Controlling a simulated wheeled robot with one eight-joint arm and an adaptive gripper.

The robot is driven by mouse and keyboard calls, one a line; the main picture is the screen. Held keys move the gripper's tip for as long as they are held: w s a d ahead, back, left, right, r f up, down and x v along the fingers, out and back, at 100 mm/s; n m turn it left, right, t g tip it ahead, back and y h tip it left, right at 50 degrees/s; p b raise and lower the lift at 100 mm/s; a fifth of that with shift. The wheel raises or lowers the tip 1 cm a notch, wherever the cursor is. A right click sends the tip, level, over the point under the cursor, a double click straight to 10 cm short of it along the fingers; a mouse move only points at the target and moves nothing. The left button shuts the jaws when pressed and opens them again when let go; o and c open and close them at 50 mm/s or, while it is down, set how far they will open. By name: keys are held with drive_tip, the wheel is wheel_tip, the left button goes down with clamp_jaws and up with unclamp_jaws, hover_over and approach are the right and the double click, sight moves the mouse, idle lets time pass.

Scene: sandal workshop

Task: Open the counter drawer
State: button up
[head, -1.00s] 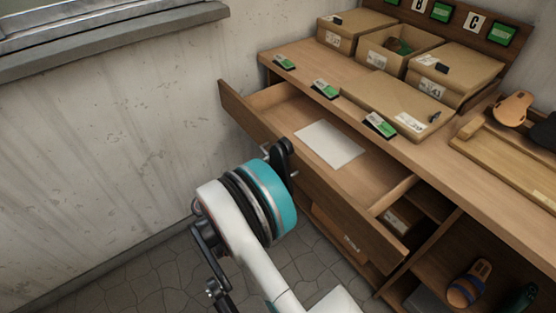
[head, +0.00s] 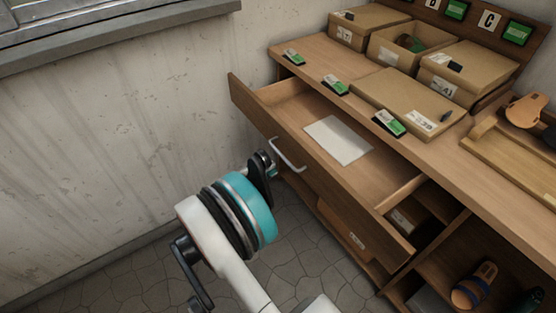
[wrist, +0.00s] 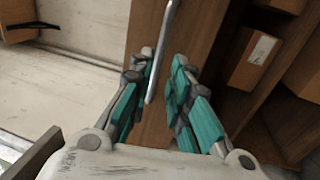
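The counter drawer (head: 318,168) stands pulled well out of the wooden counter, with a white sheet (head: 338,139) lying inside. Its metal bar handle (head: 287,156) is in plain sight on the drawer front. My gripper (head: 266,168) is just left of and below the handle, apparently clear of it. In the wrist view my gripper (wrist: 160,68) has its teal fingers spread apart with nothing held. There the handle (wrist: 165,45) crosses the picture between the fingertips. The far finger is partly hidden in the head view.
Cardboard boxes (head: 404,104) and several green-and-white tags (head: 389,123) are on the countertop. Sandals (head: 474,285) sit on the lower shelf at right. The wall (head: 110,140) bounds the left side. Floor (head: 110,280) is free in front of the wall.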

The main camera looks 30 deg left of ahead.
drive_tip(key=v, duration=0.5)
drive_tip(key=shift+s, duration=0.1)
idle(0.4)
